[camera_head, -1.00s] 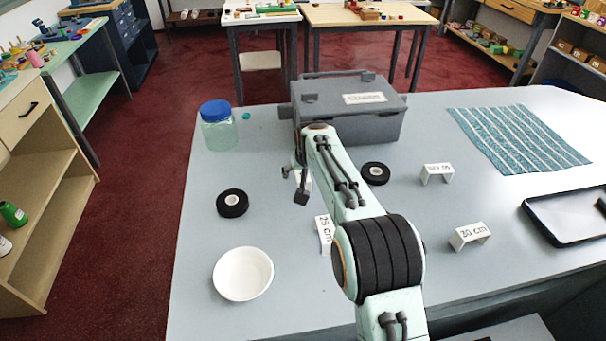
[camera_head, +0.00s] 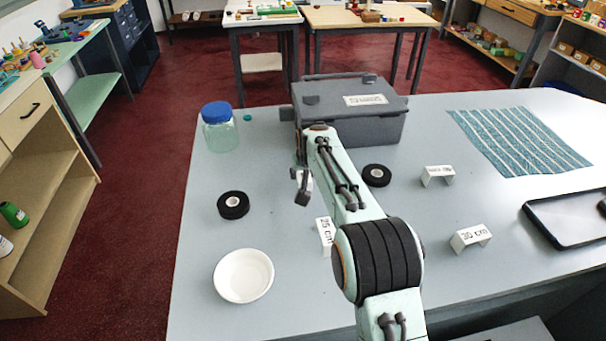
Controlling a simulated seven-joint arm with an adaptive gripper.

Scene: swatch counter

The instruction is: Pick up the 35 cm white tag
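Three small white bent tags stand on the grey counter. The one left of my arm (camera_head: 323,241) is partly covered by the arm; its text looks like 25 cm or 35 cm, and I cannot tell which. The front right tag (camera_head: 470,239) reads 30 cm. The back right tag (camera_head: 438,177) has print too small to read. My gripper (camera_head: 303,197) hangs above the counter in front of the grey box, behind and left of the partly covered tag and apart from it. Its fingers are small and overlap in view, so its opening does not show.
A grey toolbox (camera_head: 350,122) and a blue-lidded jar (camera_head: 220,130) stand at the back. Black tape rolls lie left (camera_head: 233,205) and right (camera_head: 377,175) of my arm. A white bowl (camera_head: 243,275) sits front left. A striped cloth (camera_head: 517,140) and a black tray (camera_head: 567,220) lie right.

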